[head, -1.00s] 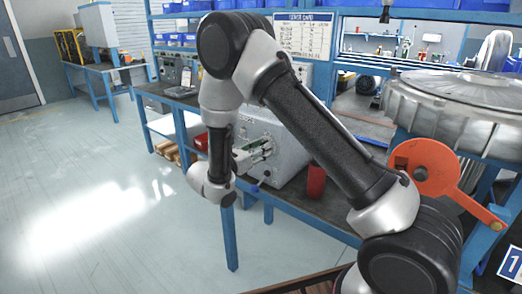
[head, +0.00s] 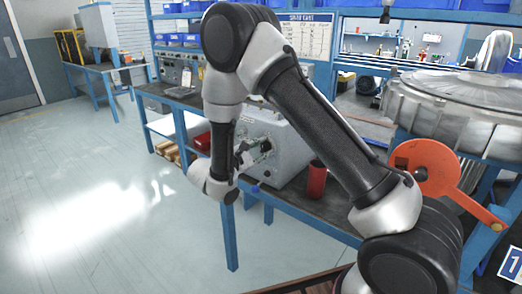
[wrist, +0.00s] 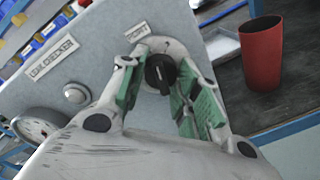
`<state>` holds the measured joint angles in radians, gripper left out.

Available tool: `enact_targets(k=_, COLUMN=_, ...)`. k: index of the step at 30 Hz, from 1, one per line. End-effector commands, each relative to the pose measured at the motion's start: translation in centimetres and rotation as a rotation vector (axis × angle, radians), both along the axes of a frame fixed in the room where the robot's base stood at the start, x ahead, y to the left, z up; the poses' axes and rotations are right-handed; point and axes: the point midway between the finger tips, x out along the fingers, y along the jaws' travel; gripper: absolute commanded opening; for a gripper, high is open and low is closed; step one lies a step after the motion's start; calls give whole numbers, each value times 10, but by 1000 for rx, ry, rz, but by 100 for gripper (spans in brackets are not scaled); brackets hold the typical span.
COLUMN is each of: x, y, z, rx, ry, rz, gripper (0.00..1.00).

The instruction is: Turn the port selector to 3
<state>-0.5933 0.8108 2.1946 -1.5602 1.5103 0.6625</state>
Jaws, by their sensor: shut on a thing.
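The port selector is a black knob (wrist: 160,72) on a round pale plate, on the front of the grey leak checker box (wrist: 95,50). The box also stands on the bench in the head view (head: 285,150). My gripper (wrist: 158,80) has its green-padded fingers on either side of the knob and is shut on it. In the head view my gripper (head: 252,150) is at the box front, partly behind my arm. The port the knob points to cannot be read.
A red cup (wrist: 262,55) stands on the dark bench top right of the box, also in the head view (head: 317,180). A round gauge (wrist: 38,128) and a silver button (wrist: 76,93) are on the box face. Open floor lies left of the bench.

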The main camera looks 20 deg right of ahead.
Motion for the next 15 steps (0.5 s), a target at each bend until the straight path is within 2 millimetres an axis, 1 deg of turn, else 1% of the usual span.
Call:
enact_targets(k=6, x=0, y=0, z=1, rx=118, ry=-162, rz=0, gripper=8)
enact_targets(k=15, x=-1, y=-1, z=1, rx=246, ry=-339, rz=0, gripper=8)
